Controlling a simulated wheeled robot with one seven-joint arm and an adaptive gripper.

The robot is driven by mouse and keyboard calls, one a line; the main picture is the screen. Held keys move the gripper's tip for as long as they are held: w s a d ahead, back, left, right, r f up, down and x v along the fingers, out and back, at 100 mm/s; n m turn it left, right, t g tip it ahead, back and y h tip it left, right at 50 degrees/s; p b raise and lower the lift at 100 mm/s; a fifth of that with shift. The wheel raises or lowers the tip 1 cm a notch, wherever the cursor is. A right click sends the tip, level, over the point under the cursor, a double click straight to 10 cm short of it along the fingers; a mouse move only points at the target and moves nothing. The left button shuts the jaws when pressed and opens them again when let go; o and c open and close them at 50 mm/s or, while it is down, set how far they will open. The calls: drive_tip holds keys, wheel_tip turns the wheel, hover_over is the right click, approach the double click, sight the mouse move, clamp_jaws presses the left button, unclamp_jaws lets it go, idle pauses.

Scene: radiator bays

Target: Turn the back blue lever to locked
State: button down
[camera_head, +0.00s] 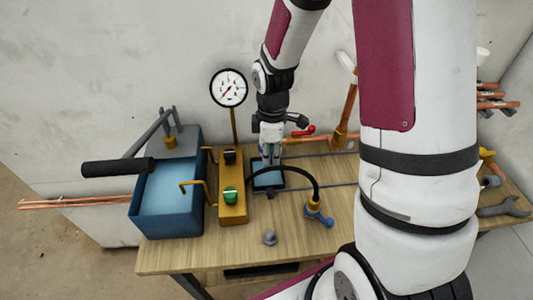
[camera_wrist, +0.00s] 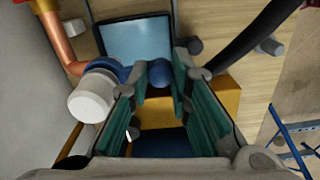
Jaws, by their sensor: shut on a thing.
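In the wrist view, the rounded end of a blue lever (camera_wrist: 159,74) sits between the fingertips of my gripper (camera_wrist: 165,88), which is shut on it. More blue (camera_wrist: 108,66) shows left of the fingers, beside a white round cap (camera_wrist: 88,101) near a copper pipe. The left finger hides the part between. In the head view my gripper (camera_head: 269,157) points down over the back of the bench, behind the black hose; the held lever cannot be made out there. Another blue lever (camera_head: 322,220) is at the front, under the brass fitting at the hose end.
A yellow block (camera_head: 232,206) with a green knob and a black knob stands left of my gripper, beside a blue tank (camera_head: 167,205) with a black-handled bar. A dark-framed blue panel (camera_head: 268,180) lies below my gripper. A red lever (camera_head: 303,131) is close on the right.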

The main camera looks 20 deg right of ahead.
drive_tip(key=shift+d+n+p, duration=0.6)
drive_tip(key=shift+n+p, duration=0.05)
drive_tip(key=shift+n, duration=0.5)
drive_tip(key=shift+d+n+p, duration=0.6)
drive_tip(key=shift+n+p, duration=0.05)
drive_tip(key=shift+n, duration=0.5)
drive_tip(key=shift+d, duration=0.1)
drive_tip(key=c, duration=1.4)
unclamp_jaws()
drive_tip(key=shift+c, duration=0.2)
wheel_tip(320, 180, up, 12)
